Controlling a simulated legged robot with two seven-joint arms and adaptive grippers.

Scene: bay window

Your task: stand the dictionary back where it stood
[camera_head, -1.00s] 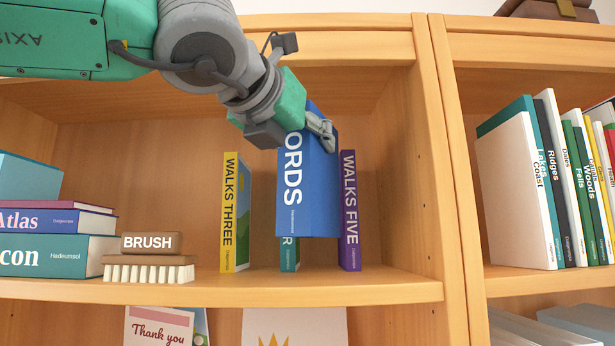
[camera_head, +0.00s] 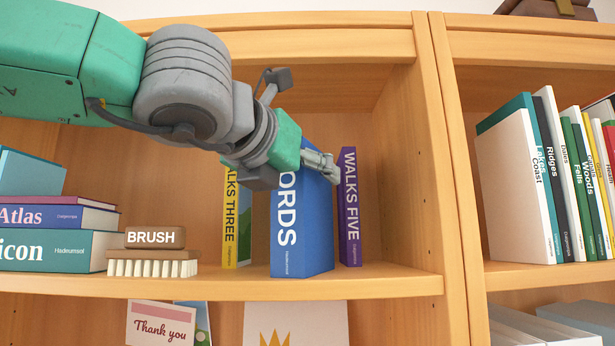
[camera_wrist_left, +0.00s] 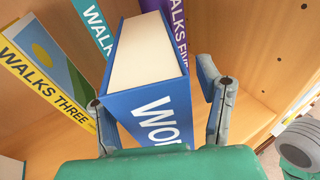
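The dictionary (camera_head: 290,225), a thick blue book with WORDS on its spine, stands upright on the shelf near its front edge. It is in front of the row, between yellow WALKS THREE (camera_head: 231,225) and purple WALKS FIVE (camera_head: 349,210). A teal WALKS book (camera_wrist_left: 92,22) shows behind it in the wrist view; the dictionary hides it in the head view. My left gripper (camera_wrist_left: 152,88) is open around the dictionary's upper part, one finger on each side. Wood shows between the right-hand finger and the book. My right gripper is not in view.
A wooden brush (camera_head: 152,252) and a stack of lying books (camera_head: 55,250) are on the left of the shelf. The shelf (camera_head: 395,280) is bare right of WALKS FIVE, up to the upright divider (camera_head: 455,180). Several books stand in the right bay.

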